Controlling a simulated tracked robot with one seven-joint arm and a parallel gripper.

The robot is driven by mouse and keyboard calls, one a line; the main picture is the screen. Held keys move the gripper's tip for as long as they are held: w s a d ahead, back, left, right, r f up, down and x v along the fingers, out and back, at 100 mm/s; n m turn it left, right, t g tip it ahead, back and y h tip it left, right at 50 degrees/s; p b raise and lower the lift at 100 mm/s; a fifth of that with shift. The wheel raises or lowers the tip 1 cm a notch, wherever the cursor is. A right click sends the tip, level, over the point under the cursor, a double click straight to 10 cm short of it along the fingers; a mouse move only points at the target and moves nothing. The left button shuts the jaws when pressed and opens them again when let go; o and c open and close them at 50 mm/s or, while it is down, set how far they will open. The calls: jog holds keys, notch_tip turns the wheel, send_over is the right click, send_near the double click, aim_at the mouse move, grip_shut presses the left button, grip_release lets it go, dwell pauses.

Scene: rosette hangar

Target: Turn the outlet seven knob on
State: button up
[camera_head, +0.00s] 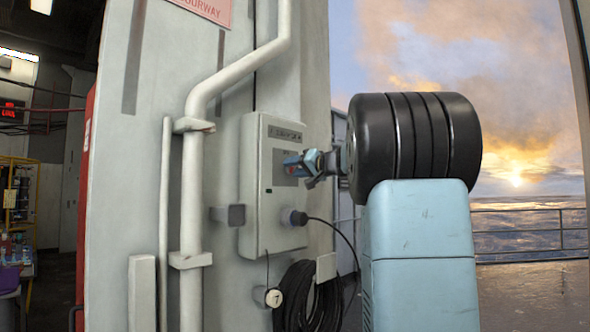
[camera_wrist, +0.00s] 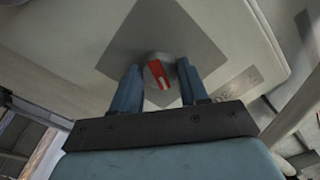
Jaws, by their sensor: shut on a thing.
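The outlet box (camera_head: 262,210) is a pale grey cabinet on the wall, with a round tag marked 7 (camera_head: 274,297) hanging below it. In the wrist view, the knob (camera_wrist: 157,76) is a grey round dial with a red bar, set on a darker grey square plate (camera_wrist: 190,40). My gripper (camera_wrist: 160,82) has one blue finger on each side of the knob and is shut on it. In the head view, my gripper (camera_head: 303,163) is at the upper front of the box and hides the knob. The red bar appears slightly tilted in the wrist view.
A plug (camera_head: 294,217) sits in the box's lower front, with a black cable running from it. A coiled black cable (camera_head: 310,295) hangs below. Pale pipes (camera_head: 192,190) run up the wall left of the box. A railing (camera_head: 530,225) stands at right.

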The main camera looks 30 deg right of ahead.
jog(key=m, duration=0.6)
jog(key=shift+d+f+m, duration=0.1)
jog(key=shift+d+m, duration=0.05)
jog(key=shift+m, duration=0.15)
jog(key=m, duration=0.4)
jog(key=shift+f+m, duration=0.15)
jog(key=shift+m, duration=0.85)
jog(key=o, duration=0.8)
jog(key=shift+o, duration=1.3)
jog(key=v, duration=1.3)
jog(key=shift+s, duration=0.35)
